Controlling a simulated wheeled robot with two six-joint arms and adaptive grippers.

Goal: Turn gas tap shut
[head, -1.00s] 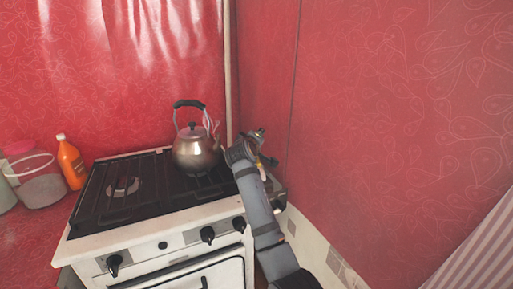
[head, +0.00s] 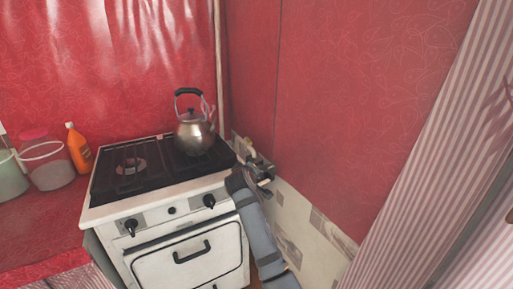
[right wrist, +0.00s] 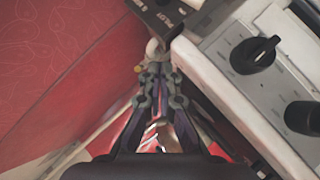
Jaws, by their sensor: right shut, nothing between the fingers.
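My right gripper (head: 263,172) is at the right side of the stove, low by the wall. In the right wrist view my right gripper (right wrist: 156,72) has its fingers together with nothing between them. A pale rounded fitting (right wrist: 154,48) lies just past the fingertips; I cannot tell whether they touch it. A small yellowish piece shows beside it. In the head view a beige piece (head: 249,147) stands by the wall behind my gripper. Which part is the gas tap's handle, and how it is turned, I cannot make out. My left gripper is out of view.
The white stove (head: 165,215) with black knobs stands left of my right arm. A metal kettle (head: 194,136) sits on its dark top. An orange bottle (head: 78,150) and jars are at the far left. The red wall (head: 350,110) is close on the right.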

